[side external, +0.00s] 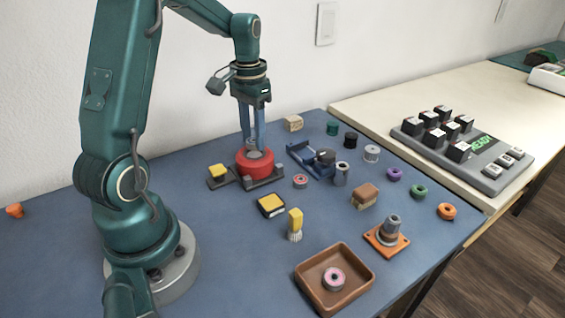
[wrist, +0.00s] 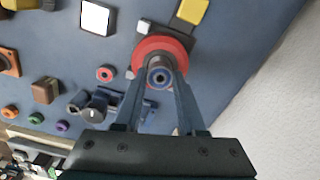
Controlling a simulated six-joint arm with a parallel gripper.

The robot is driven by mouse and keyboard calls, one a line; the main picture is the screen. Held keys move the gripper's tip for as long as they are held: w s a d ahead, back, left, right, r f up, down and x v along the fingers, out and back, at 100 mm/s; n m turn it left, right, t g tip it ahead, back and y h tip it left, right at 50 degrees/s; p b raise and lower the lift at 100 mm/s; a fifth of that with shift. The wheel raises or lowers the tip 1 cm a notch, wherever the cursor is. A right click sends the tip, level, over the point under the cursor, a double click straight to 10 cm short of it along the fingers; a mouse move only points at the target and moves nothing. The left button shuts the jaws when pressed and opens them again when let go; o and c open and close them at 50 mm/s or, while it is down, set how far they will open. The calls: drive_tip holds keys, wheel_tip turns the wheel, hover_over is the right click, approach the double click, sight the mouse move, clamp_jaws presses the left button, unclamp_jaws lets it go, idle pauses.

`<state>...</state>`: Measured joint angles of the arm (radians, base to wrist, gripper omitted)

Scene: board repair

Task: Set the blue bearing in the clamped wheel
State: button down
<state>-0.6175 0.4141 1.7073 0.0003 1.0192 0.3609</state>
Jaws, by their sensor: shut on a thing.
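The red wheel (side external: 248,171) sits in a dark grey clamp (side external: 280,172) at the back middle of the blue mat; it also shows in the wrist view (wrist: 143,50). My gripper (side external: 255,146) points straight down over the wheel's middle. Its fingers are shut on the blue bearing, a grey cylinder with a blue ring on its end, seen between the fingertips in the wrist view (wrist: 160,77). The bearing is over or at the wheel's centre; I cannot tell how deep it sits. The fingers partly hide the wheel's hub.
A yellow-topped block (side external: 217,171) is at the clamp's left end. A blue fixture (side external: 308,159) and a small red ring (side external: 300,181) lie close on the right. A brown tray (side external: 311,285) holding a pink-ringed part stands in front. Several coloured rings lie at the right.

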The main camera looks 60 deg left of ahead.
sight(253, 140)
drive_tip(key=shift+f, duration=0.15)
drive_tip(key=shift+f, duration=0.35)
drive_tip(key=shift+f, duration=0.45)
idle(0.9)
drive_tip(key=c, duration=0.8)
unclamp_jaws()
drive_tip(key=shift+o, duration=0.2)
wheel_tip(253, 140, up, 11)
idle(0.3)
